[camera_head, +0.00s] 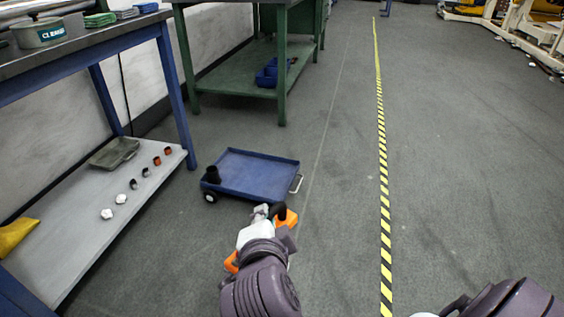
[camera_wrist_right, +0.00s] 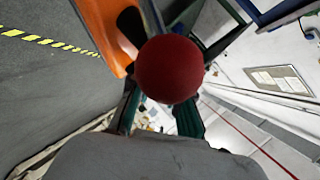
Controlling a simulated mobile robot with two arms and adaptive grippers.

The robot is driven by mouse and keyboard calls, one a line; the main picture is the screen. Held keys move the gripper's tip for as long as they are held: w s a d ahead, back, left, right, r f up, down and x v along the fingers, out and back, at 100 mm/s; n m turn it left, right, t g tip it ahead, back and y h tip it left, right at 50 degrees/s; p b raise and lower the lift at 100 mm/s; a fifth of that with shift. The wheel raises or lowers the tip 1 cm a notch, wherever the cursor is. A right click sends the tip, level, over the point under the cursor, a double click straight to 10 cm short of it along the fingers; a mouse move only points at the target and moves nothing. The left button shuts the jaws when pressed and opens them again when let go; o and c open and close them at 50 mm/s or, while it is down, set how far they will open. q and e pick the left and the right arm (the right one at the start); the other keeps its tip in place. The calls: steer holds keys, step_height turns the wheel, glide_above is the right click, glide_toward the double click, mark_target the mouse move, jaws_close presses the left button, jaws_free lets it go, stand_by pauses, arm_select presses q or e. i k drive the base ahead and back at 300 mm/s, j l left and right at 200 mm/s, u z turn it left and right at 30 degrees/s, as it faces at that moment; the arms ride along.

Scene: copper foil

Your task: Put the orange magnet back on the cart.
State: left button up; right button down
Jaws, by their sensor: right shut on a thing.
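The cart (camera_head: 258,175) is a low blue tray on wheels with a pale handle, standing on the floor. A dark cylinder (camera_head: 212,175) stands at its left corner.
A blue bench's lower shelf (camera_head: 75,240), left of the cart, carries orange, dark and white small pieces (camera_head: 157,161) and a grey tray (camera_head: 113,152). A green workbench (camera_head: 240,75) stands behind. Floor right of the cart is clear up to the yellow-black stripe (camera_head: 384,190).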

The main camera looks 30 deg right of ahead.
mark_target(253, 172)
steer(key=i+l+z, duration=0.1)
steer(key=i+l, duration=0.15)
steer(key=i, duration=0.2)
steer(key=i+l+z, duration=0.1)
steer(key=i+l, duration=0.15)
steer(key=i, duration=0.25)
steer(key=i+l+z, duration=0.1)
steer(key=i, duration=0.4)
steer(key=i+l+z, duration=0.1)
steer(key=i, duration=0.75)
